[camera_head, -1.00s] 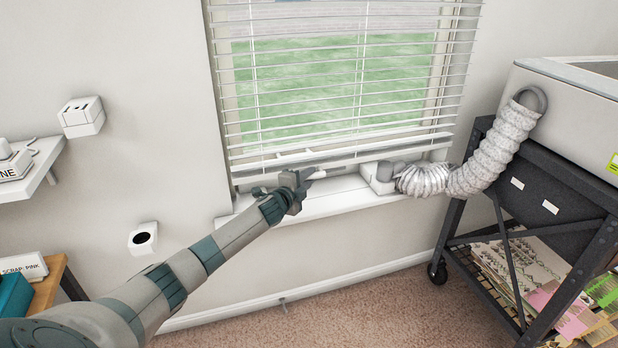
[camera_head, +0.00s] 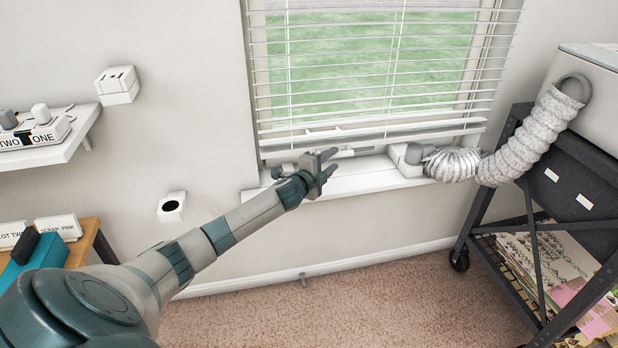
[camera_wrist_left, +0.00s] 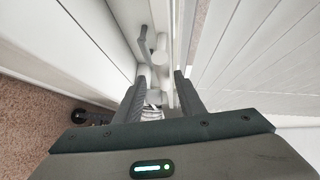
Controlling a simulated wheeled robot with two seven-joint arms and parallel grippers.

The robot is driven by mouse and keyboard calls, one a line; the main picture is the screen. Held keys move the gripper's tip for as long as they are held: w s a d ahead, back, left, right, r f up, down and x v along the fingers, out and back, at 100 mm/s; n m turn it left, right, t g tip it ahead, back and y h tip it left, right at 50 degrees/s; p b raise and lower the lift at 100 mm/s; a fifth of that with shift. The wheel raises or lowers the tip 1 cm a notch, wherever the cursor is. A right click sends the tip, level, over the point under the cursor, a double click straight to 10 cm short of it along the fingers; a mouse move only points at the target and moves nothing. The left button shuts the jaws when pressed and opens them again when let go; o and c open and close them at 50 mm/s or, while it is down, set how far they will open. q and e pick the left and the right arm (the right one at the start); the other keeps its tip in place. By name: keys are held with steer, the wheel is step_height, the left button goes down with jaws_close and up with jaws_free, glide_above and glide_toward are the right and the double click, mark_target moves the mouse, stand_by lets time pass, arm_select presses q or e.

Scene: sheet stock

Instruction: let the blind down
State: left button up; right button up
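The white slatted blind (camera_head: 385,75) hangs across the window, with gaps between its slats showing green outside. Its bottom rail (camera_head: 400,131) is a little above the white sill (camera_head: 365,178). My left gripper (camera_head: 327,163) is just below the rail, near its left half and in front of the window's lower frame. In the left wrist view, the fingers (camera_wrist_left: 160,80) are apart, with white strips showing between and beyond them. The blind's slats (camera_wrist_left: 255,50) fill the right of that view. I cannot tell whether a finger touches the rail. My right gripper is not in view.
A white vent box (camera_head: 408,160) with a ribbed hose (camera_head: 520,140) sits on the sill's right part, leading to a machine on a black cart (camera_head: 535,200). A shelf (camera_head: 45,153) and small wall box (camera_head: 118,85) are at left. The carpet (camera_head: 370,295) is clear.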

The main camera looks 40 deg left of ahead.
arm_select(q)
steer(key=s+r, duration=0.1)
steer(key=s, duration=1.2)
steer(key=shift+s+d+r, duration=0.15)
steer(key=shift+d+r, duration=0.2)
steer(key=shift+d, duration=0.1)
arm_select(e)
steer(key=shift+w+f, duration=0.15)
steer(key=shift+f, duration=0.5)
